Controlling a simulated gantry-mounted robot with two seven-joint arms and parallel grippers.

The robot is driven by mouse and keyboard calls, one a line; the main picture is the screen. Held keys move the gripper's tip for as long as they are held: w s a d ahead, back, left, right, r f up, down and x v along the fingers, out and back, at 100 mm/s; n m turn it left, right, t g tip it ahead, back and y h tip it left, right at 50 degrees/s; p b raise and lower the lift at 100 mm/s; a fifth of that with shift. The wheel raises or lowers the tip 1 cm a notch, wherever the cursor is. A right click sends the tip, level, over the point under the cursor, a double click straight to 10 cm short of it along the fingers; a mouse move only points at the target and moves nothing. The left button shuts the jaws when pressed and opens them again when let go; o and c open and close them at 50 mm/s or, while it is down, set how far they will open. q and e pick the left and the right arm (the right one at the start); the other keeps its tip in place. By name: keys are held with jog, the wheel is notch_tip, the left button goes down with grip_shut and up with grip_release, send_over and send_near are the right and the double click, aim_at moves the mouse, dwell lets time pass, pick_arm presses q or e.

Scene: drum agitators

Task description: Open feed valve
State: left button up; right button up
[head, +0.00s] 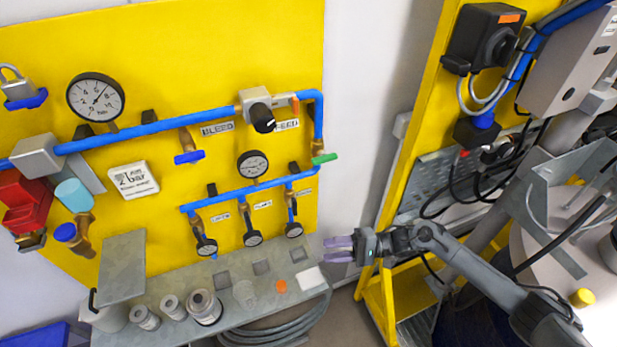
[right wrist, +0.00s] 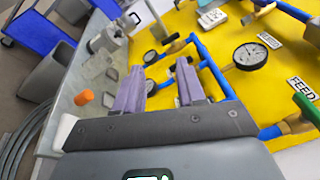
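The feed valve has a green lever handle (head: 324,158) on a brass body below the blue pipe's right end, near the FEED label (head: 287,124). In the right wrist view its green handle (right wrist: 306,109) shows at the right edge. My right gripper (head: 338,249) is open and empty, its two purple fingers apart. It is below and slightly right of the feed valve, apart from it. In the right wrist view the fingers (right wrist: 158,85) point towards the yellow panel with nothing between them. My left gripper is not in view.
A black-knobbed selector (head: 262,117) sits left of the FEED label. A blue-handled bleed valve (head: 189,157) and a lower manifold with small gauges (head: 253,164) are on the yellow panel. A grey shelf (head: 240,318) below holds several cans and an orange cap (head: 282,286).

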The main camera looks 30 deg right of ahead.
jog(key=w+d+r+t+h+b, duration=0.1)
jog(key=w+d+r+b, duration=0.15)
jog(key=d, duration=0.25)
jog(key=w+d+r+b, duration=0.1)
jog(key=w+d+r, duration=0.25)
jog(key=d, duration=0.25)
jog(key=n+t+b, duration=0.1)
jog(key=n+b, duration=0.1)
jog(key=n, duration=0.1)
send_near(335, 159)
jog(key=x, duration=0.3)
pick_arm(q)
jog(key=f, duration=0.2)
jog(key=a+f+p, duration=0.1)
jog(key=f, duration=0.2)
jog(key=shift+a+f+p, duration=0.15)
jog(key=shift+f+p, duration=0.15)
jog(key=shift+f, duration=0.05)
pick_arm(e)
jog(key=shift+h, duration=0.3)
jog(key=x, duration=0.9)
jog(key=shift+w+a+r, duration=0.1)
jog(key=shift+w+a, duration=0.05)
jog(key=shift+a, duration=0.2)
grip_shut()
